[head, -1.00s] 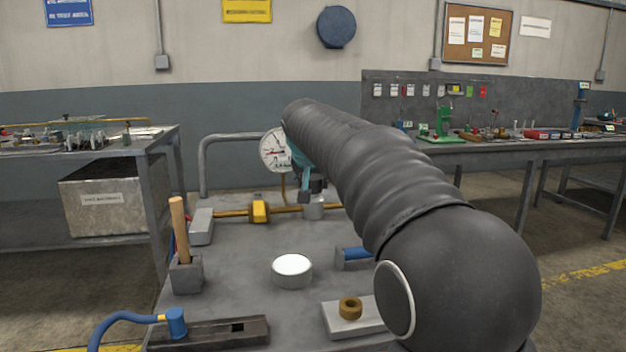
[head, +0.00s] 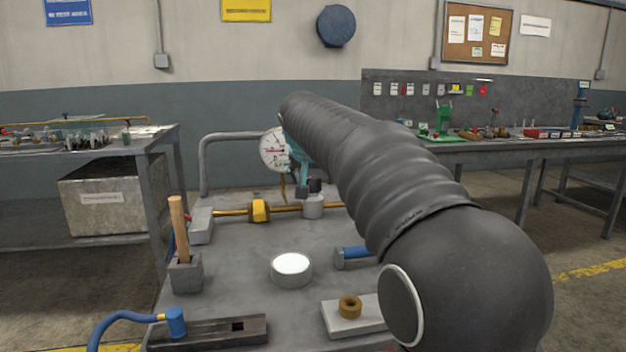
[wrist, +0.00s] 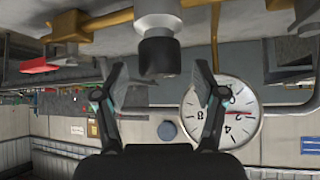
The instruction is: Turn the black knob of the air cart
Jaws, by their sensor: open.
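The black knob (head: 315,185) stands on top of a grey round valve body (head: 313,206) on the air cart (head: 235,237). In the wrist view the scene appears upside down, and the knob (wrist: 159,58) hangs from the pale valve body (wrist: 158,12). My gripper (head: 303,192) is close to the knob. In the wrist view my gripper (wrist: 161,78) is open, with one finger on each side of the knob's line and gaps on both sides. I cannot tell whether the fingertips are level with the knob. My arm hides part of the cart's right side.
A pressure gauge (head: 275,150) stands behind the valve, near my gripper. A brass pipe with a yellow fitting (head: 259,210) runs left of it. A white-topped puck (head: 291,269), a wooden handle (head: 178,228) and a blue-handled piece (head: 355,253) occupy the cart's top.

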